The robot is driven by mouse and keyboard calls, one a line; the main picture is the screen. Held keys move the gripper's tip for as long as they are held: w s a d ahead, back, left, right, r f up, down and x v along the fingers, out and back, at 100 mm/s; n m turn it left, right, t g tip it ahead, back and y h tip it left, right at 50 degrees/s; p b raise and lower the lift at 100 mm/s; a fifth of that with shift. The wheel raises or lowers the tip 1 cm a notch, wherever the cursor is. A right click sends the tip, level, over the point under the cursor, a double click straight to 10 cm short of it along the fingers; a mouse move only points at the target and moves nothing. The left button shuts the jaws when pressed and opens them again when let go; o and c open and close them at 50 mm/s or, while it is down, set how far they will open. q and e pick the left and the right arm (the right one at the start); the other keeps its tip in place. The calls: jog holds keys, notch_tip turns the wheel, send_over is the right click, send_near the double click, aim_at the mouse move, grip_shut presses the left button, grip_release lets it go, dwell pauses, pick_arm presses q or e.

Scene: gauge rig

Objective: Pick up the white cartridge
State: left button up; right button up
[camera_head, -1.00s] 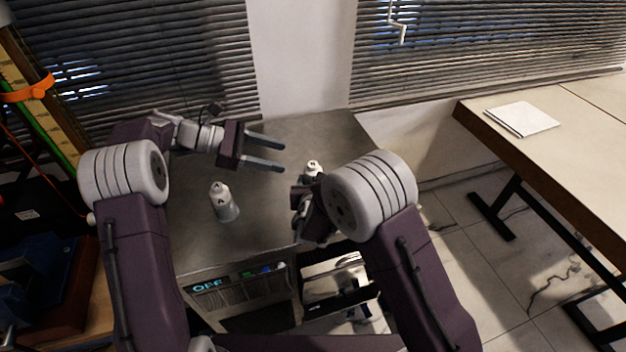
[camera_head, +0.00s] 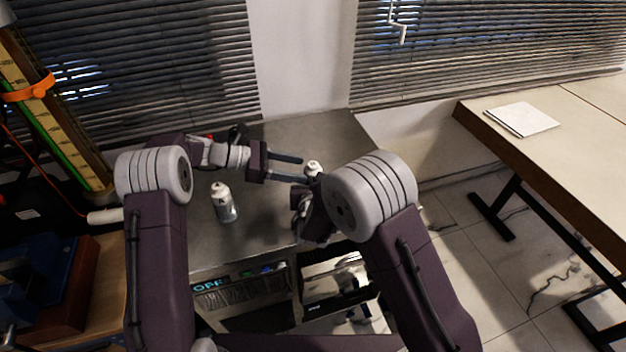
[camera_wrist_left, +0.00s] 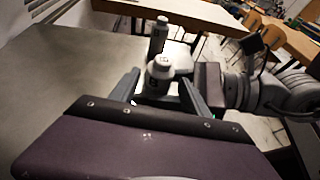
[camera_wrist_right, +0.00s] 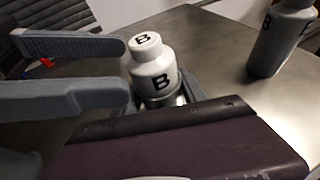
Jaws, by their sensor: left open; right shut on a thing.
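The white cartridge (camera_head: 313,167), marked B, stands upright at the table's right side; it also shows in the left wrist view (camera_wrist_left: 159,73) and in the right wrist view (camera_wrist_right: 152,66). My right gripper is shut on its lower part, low in the right wrist view (camera_wrist_right: 168,98); my own right arm partly hides this in the head view. My left gripper (camera_head: 302,169) is open, its fingers pointing right at the cartridge. In the left wrist view the cartridge appears between these fingers; I cannot tell if they touch it.
A second white-topped grey bottle (camera_head: 224,203) stands on the metal table (camera_head: 265,225), left of the cartridge. Another bottle (camera_wrist_left: 159,36) shows behind the cartridge in the left wrist view. A paper pad (camera_head: 522,118) lies on the desk at right.

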aim_at(305, 170)
pick_arm(q)
jog(key=x, duration=0.3)
jog(key=shift+d, duration=0.2)
pick_arm(e)
jog(key=shift+d, duration=0.1)
pick_arm(q)
jog(key=shift+a, duration=0.1)
grip_shut()
pick_arm(e)
jog(key=o, duration=1.4)
pick_arm(q)
notch_tip(305, 170, up, 10)
pick_arm(e)
jog(key=v, duration=1.2)
